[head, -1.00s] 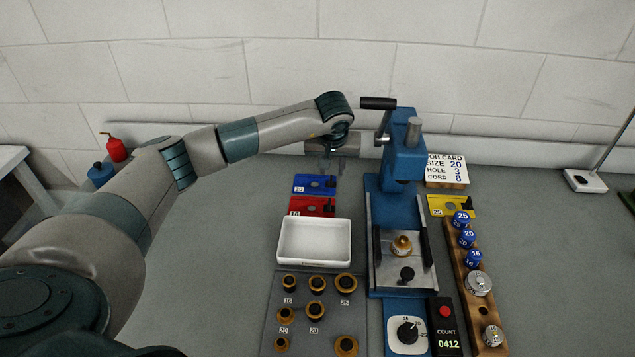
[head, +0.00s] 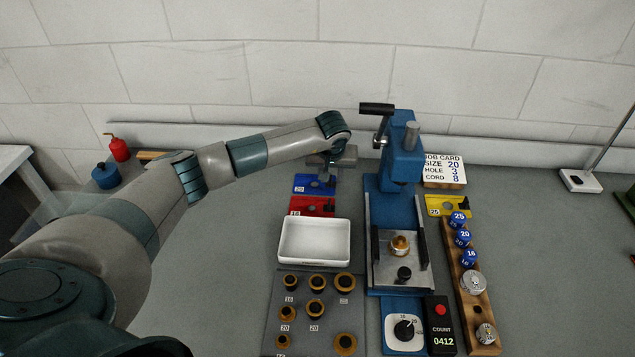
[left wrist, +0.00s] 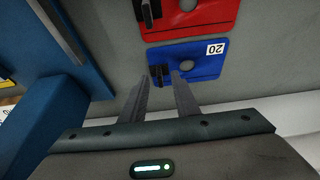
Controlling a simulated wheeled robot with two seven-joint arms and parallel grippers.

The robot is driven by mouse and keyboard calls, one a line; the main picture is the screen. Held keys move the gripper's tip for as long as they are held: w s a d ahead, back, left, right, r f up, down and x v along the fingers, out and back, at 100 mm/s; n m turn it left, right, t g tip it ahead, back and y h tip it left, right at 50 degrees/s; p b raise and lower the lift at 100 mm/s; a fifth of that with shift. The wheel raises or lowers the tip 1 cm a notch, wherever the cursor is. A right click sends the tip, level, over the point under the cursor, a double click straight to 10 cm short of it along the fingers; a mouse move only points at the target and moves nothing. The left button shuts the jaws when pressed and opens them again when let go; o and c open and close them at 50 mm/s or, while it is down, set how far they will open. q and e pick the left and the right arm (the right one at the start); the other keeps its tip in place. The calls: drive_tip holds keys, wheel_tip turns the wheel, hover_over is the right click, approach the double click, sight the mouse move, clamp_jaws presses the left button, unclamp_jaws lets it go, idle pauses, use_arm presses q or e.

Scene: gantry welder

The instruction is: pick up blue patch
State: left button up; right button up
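The blue patch (head: 302,187) is a flat blue plate labelled 20, lying on the grey bench left of the blue press, just behind a red plate. In the left wrist view the blue patch (left wrist: 207,65) shows a round grey spot and a small black block (left wrist: 159,75) at one edge. My left gripper (head: 323,175) points down over the patch's right part and partly hides it. In the left wrist view its two fingers (left wrist: 160,82) are apart, with the black block between or just beyond their tips; contact cannot be told. My right gripper is not in view.
The red plate (head: 308,205) lies in front of the blue patch, then a white tray (head: 314,262). The blue press (head: 400,165) with its black-handled lever (head: 377,108) stands close on the right. Bench left of the plates is clear.

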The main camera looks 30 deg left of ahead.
use_arm(q)
drive_tip(key=shift+c, duration=0.7)
clamp_jaws()
